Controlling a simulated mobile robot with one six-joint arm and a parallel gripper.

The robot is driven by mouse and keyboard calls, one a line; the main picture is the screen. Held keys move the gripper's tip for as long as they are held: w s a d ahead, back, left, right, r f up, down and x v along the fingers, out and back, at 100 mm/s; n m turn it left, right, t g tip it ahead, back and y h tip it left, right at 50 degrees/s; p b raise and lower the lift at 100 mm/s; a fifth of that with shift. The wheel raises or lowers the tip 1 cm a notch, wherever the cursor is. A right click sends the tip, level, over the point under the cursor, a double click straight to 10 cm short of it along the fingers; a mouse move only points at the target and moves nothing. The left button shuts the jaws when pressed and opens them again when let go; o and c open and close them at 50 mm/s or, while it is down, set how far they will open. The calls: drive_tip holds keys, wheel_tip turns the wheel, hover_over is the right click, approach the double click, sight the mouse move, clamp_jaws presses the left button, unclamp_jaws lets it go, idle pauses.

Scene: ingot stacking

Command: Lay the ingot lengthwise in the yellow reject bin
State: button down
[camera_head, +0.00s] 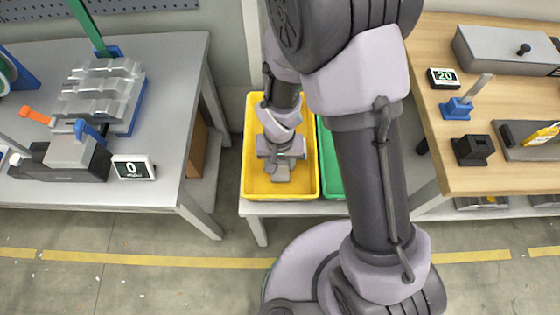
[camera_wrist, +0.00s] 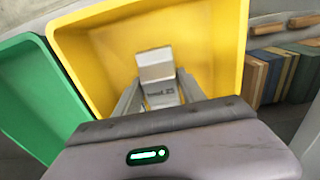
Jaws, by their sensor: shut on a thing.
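The yellow reject bin (camera_head: 252,178) stands on a low light bench between the two tables. My gripper (camera_head: 280,168) reaches down over the bin, inside its outline in the head view. In the wrist view my gripper (camera_wrist: 160,93) is shut on a silver ingot (camera_wrist: 156,66), with one finger on each side. The ingot has dark lettering on its near part. The yellow bin (camera_wrist: 212,40) surrounds it in that view. I cannot tell whether the ingot touches the bin floor. In the head view the ingot is mostly hidden by my gripper.
A green bin (camera_head: 329,172) stands right beside the yellow one, partly hidden by my arm. A grey table (camera_head: 180,120) with stacked ingots (camera_head: 100,95) is on the left. A wooden table (camera_head: 440,120) with a scale display (camera_head: 443,78) is on the right.

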drive_tip(key=shift+f+b, duration=0.5)
drive_tip(key=shift+b, duration=0.25)
idle(0.8)
drive_tip(key=c, duration=0.9)
unclamp_jaws()
drive_tip(key=shift+r, duration=0.15)
drive_tip(key=shift+s+r+p, duration=0.1)
drive_tip(key=shift+r+p, duration=1.1)
drive_tip(key=shift+r, duration=0.2)
drive_tip(key=shift+o, duration=0.3)
drive_tip(key=o, duration=0.5)
